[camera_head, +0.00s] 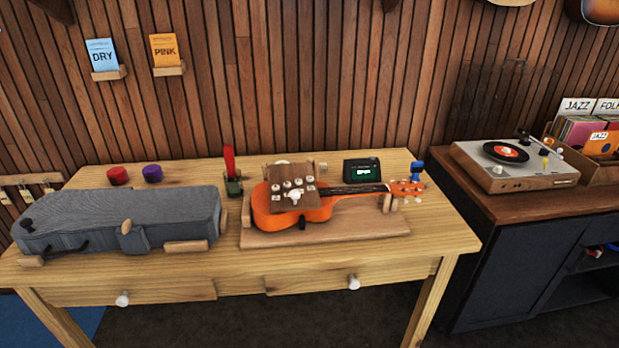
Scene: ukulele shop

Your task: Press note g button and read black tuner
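A wooden panel (275,195) with several small pale buttons (298,182) and a larger pale knob stands over the body of an orange ukulele (327,211). The button labels are too small to read, so I cannot tell which is note g. The black tuner (350,179) stands behind the ukulele's neck, its small green screen (364,172) lit. The text on the screen is too small to read for certain. Neither of my grippers is in view.
The ukulele rests on a wooden board (300,238) on a wooden table (240,268). A grey case (85,212) fills the table's left side. A red item (229,158) stands left of the panel; red (117,175) and purple (152,173) round items sit behind the case.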

